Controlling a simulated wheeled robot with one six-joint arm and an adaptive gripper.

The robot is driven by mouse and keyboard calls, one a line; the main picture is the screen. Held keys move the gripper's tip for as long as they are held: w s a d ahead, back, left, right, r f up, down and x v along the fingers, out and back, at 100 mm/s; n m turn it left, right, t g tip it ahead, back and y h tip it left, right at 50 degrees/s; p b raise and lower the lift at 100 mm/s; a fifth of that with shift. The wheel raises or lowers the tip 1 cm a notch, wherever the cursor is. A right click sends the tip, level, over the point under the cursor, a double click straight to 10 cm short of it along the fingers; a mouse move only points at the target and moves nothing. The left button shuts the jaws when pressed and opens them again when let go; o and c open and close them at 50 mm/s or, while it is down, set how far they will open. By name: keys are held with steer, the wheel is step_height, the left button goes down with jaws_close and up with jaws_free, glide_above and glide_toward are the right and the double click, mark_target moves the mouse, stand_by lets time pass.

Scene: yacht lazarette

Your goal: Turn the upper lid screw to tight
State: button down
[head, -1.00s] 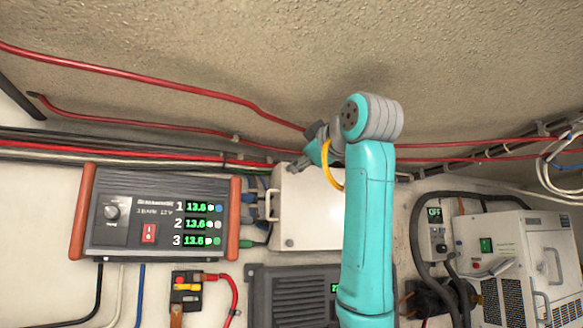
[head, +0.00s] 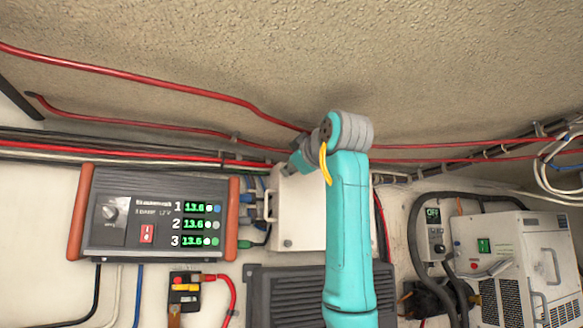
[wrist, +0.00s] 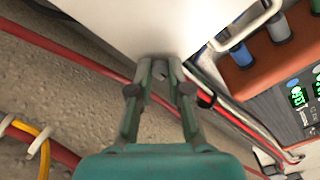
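The white box (head: 310,215) hangs on the wall in the middle of the head view, with its pale lid facing out. One small screw (head: 288,243) shows at its lower left. My gripper (head: 287,169) is at the box's upper left corner and covers the upper lid screw there. In the wrist view the white lid (wrist: 130,25) fills the top. My two fingertips (wrist: 160,68) are a little apart at its edge, with a small grey piece, likely the upper screw (wrist: 160,73), between them. Whether they press on it is unclear.
The bank meter (head: 150,215) with green digits is left of the box; a white handle (head: 270,205) sticks out between them. Red cables (head: 225,95) run above, near my wrist. A dark finned unit (head: 285,295) sits below. A grey-white machine (head: 510,255) stands right.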

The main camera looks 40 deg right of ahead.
steer(key=shift+m, duration=8.9)
steer(key=c, duration=1.1)
jaws_free()
